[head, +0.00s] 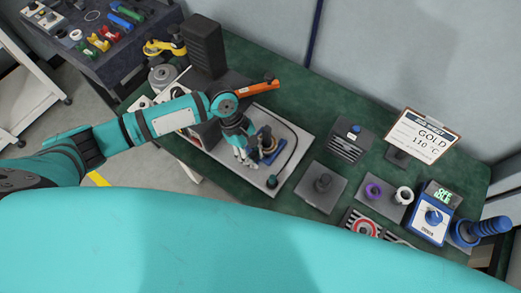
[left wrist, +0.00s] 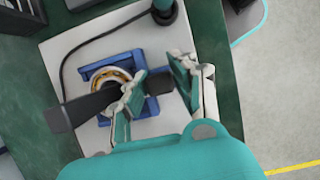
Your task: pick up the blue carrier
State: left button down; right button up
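The blue carrier (left wrist: 125,65) sits on a pale plate (left wrist: 90,31), with a brass-and-white ring (left wrist: 97,76) in it and a dark bar (left wrist: 80,108) across its front. In the head view the blue carrier (head: 269,146) is just right of my left gripper (head: 242,157). In the left wrist view my left gripper (left wrist: 160,85) has its fingers apart, on either side of the dark block (left wrist: 160,83) at the bar's right end. One finger hides part of the carrier and bar. I cannot tell whether the fingers touch the block. My right gripper is not in view.
A black cable (head: 294,150) curves around the carrier on the plate. An orange-handled tool (head: 262,87) and a dark stacked block (head: 203,45) stand behind. Grey blocks, rings, a meter (head: 433,220) and a clipboard sign (head: 422,135) occupy the green bench's right side.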

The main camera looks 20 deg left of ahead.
pick_arm(q)
jog(key=shift+w+r, duration=0.1)
jog(key=shift+r, duration=0.15)
jog(key=shift+r, duration=0.25)
notch_tip(320, 180, up, 17)
jog(key=b, duration=0.1)
jog(key=shift+b, duration=0.35)
jog(key=shift+r, duration=0.1)
